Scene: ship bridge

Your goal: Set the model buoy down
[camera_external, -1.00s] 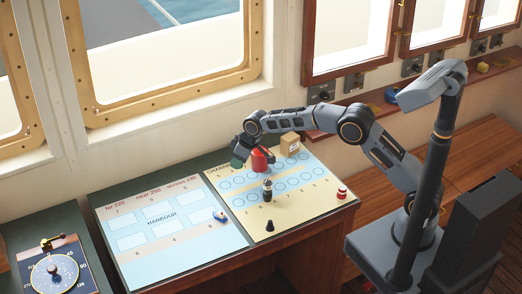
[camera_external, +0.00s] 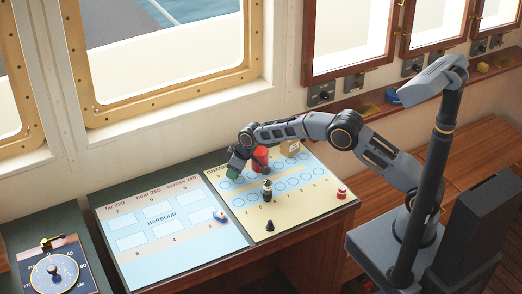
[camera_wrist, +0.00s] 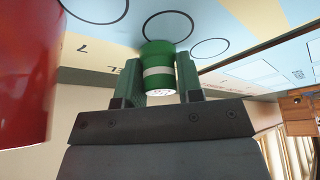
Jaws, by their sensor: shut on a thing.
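My gripper (camera_wrist: 160,80) is shut on a green model buoy (camera_wrist: 157,70) with a white band, its two green fingers on either side of it. The wrist view looks along the underside, with the chart at the top. The buoy's far end is at or very near the chart, beside a printed circle; I cannot tell whether it touches. In the external view my gripper (camera_external: 234,171) is low over the far left part of the channel chart (camera_external: 250,210), and the buoy is mostly hidden there.
A large red object (camera_external: 261,154) stands close right of my gripper and fills the wrist view's left (camera_wrist: 25,70). A small boat (camera_external: 220,215) is left.

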